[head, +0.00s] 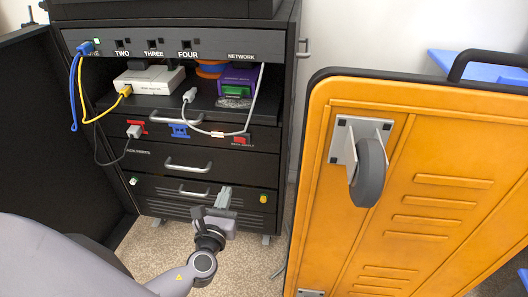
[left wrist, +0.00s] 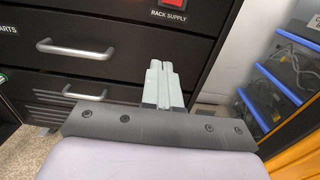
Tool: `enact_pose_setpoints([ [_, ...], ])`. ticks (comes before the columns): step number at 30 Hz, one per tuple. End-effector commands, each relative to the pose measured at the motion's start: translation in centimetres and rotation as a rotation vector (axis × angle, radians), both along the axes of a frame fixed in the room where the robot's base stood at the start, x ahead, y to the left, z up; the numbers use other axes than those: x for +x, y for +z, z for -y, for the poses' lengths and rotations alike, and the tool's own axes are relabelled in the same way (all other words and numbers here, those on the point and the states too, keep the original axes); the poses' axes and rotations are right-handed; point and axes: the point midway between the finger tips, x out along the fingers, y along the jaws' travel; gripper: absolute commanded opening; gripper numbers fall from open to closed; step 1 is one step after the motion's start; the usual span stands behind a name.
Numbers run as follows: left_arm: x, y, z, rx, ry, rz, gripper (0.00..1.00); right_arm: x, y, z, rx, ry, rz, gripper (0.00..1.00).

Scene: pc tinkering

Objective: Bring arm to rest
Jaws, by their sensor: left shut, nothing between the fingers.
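My left gripper (head: 223,198) is in front of the lower drawers of the black rack (head: 268,130). Its fingers are together with nothing between them. The closed fingertips also show in the left wrist view (left wrist: 162,84), pointing at the rack front, to the right of a silver drawer handle (left wrist: 76,48). I cannot tell how small the gap to the drawer front is. My left arm (head: 60,260) comes in from the lower left. My right gripper is not in view.
An orange case (head: 440,150) with a grey wheel (head: 369,172) stands close on the right. An open black door (head: 50,130) is on the left. Blue and yellow cables hang at the rack's left; a white cable (head: 255,100) loops at its right. Carpet (head: 180,240) lies below.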

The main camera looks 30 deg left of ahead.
Motion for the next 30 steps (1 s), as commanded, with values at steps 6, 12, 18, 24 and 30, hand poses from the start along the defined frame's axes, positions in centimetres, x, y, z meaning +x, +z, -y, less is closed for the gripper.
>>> enact_pose_setpoints([
  [6,-0.2,-0.2,0.1,-0.033,0.001,-0.001,0.0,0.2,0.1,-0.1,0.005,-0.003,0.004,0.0],
  [12,-1.8,-1.6,1.7,-0.436,0.027,-0.011,0.0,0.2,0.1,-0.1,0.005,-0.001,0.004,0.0],
  [18,-4.7,-3.2,5.2,-1.117,0.11,-0.022,0.0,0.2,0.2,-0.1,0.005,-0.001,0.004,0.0],
  [24,-7.6,-3.2,9.8,-1.788,0.248,-0.036,0.0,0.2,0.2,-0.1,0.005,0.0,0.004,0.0],
  [30,-10.4,-1.1,14.6,-2.441,0.451,-0.065,0.0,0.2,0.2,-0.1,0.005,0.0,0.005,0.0],
])
